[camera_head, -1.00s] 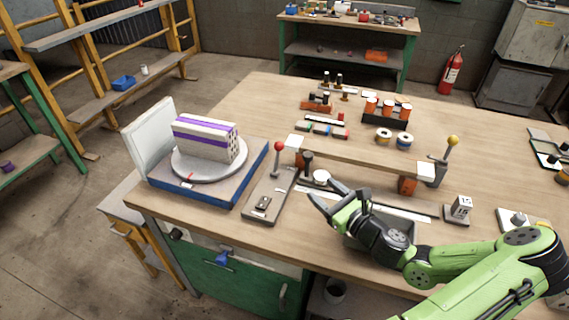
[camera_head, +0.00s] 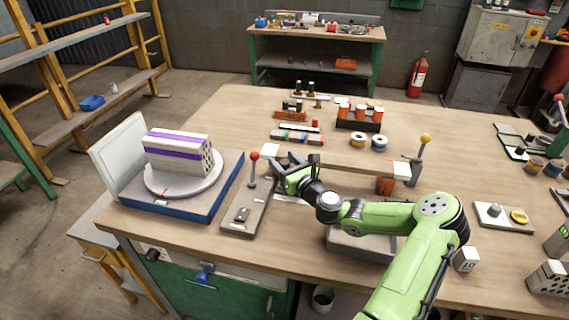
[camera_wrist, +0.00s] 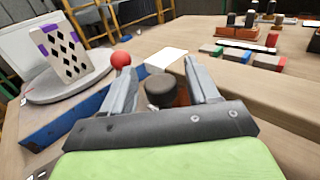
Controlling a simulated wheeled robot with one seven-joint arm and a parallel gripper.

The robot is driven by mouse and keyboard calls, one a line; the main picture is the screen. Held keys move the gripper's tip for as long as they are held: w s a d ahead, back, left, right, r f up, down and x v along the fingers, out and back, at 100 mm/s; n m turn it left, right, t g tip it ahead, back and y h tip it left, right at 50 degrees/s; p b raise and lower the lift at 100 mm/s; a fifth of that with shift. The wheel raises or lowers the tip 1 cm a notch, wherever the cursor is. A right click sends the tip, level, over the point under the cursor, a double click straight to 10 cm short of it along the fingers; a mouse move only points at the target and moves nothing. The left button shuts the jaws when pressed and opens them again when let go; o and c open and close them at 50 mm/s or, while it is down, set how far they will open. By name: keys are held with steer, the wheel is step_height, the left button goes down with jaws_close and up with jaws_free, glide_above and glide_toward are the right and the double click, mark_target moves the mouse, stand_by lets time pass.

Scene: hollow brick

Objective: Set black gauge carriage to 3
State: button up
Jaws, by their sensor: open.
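The black gauge carriage appears as a dark round knob (camera_wrist: 160,90) between my two fingers in the wrist view. It sits low, close to an orange block. In the head view my gripper (camera_head: 294,164) covers it, and its reading cannot be made out. My gripper (camera_wrist: 165,85) is open, with one finger on each side of the knob. I cannot tell whether either finger touches it. A pale scale strip (camera_head: 291,198) lies on the bench, partly hidden by my arm.
A red-knobbed lever (camera_head: 253,157) stands left of my gripper, close to it. A wooden bar behind carries white end blocks, with a yellow-knobbed lever (camera_head: 425,138) at its right. A hollow brick (camera_head: 175,155) rests on a turntable (camera_head: 205,185) at left.

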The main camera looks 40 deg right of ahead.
steer(key=shift+c, duration=0.3)
jaws_close()
